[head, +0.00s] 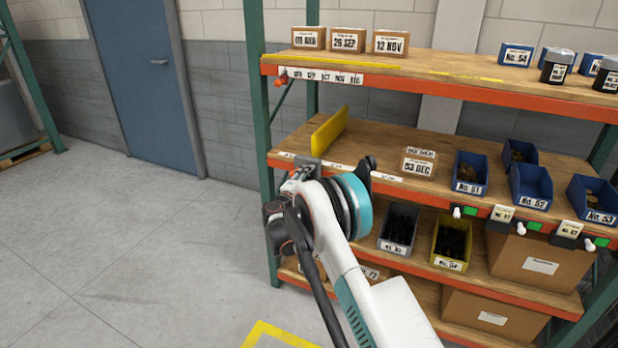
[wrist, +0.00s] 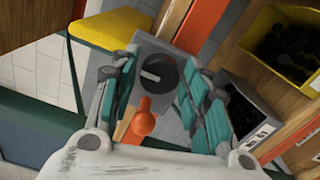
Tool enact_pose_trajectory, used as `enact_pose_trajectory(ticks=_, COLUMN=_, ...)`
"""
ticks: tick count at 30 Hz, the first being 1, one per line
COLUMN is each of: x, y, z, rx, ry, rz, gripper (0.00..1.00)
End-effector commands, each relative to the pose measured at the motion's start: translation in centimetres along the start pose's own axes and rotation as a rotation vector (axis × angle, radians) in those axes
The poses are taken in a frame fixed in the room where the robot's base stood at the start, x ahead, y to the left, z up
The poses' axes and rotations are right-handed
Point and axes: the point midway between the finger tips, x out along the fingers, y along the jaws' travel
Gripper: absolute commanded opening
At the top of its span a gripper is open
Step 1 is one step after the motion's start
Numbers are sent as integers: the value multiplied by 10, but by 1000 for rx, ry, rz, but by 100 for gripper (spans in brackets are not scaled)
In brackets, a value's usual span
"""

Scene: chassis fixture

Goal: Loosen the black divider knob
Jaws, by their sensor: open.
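The black divider knob (wrist: 158,72) is round with a pale bar across its face. It sits on a grey bracket (wrist: 178,50) at the shelf edge, beside the yellow divider (wrist: 112,36). The divider stands upright on the middle shelf in the head view (head: 330,130). My gripper (wrist: 155,80) is open, with one finger on each side of the knob. I see no clear contact, and cannot tell the remaining distance. An orange knob (wrist: 144,122) shows between the fingers, nearer my palm. In the head view my arm hides the black knob.
The orange shelf edge (head: 480,206) runs past my gripper. Blue bins (head: 470,176) and a small date box (head: 418,160) stand right on the middle shelf. Grey (head: 398,230) and yellow (head: 452,243) bins sit below. A green post (head: 258,120) stands left; floor there is clear.

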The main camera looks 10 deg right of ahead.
Motion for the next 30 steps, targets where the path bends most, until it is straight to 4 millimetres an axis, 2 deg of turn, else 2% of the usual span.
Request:
enact_pose_trajectory(ticks=9, x=-64, y=0, z=-1, rx=0, ry=3, rz=0, gripper=43)
enact_pose_trajectory(ticks=15, x=-95, y=0, z=-1, rx=0, ry=2, rz=0, gripper=43)
enact_pose_trajectory(ticks=21, x=-108, y=-1, z=0, rx=0, ry=1, rz=0, gripper=43)
enact_pose_trajectory(ticks=30, x=-108, y=0, z=0, rx=0, ry=1, rz=0, gripper=43)
